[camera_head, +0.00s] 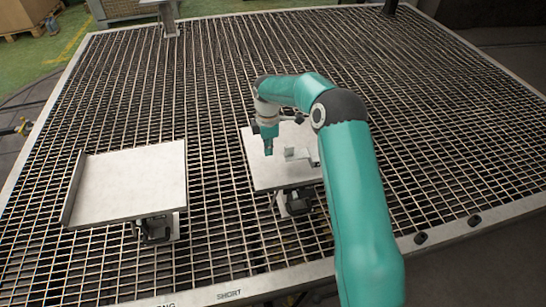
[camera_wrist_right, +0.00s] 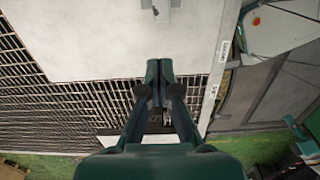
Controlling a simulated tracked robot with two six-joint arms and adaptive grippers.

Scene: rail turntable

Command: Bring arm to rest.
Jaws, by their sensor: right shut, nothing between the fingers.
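My right arm (camera_head: 352,190) reaches in from the lower right and bends down at its wrist. My right gripper (camera_head: 268,148) points down over the right-hand metal plate (camera_head: 262,178). In the wrist view its two fingers (camera_wrist_right: 160,70) are together with nothing between them. A small light-grey bracket (camera_head: 297,154) stands on that plate, to the right of the gripper and apart from it. The bracket also shows at the top of the wrist view (camera_wrist_right: 162,8). My left gripper is not in view.
A second, empty metal plate (camera_head: 130,182) with a raised left edge stands on a support at the left. Both plates stand over a wide metal grating (camera_head: 220,80) with a pale frame. A post (camera_head: 168,18) rises at the back. Open grating lies between the plates.

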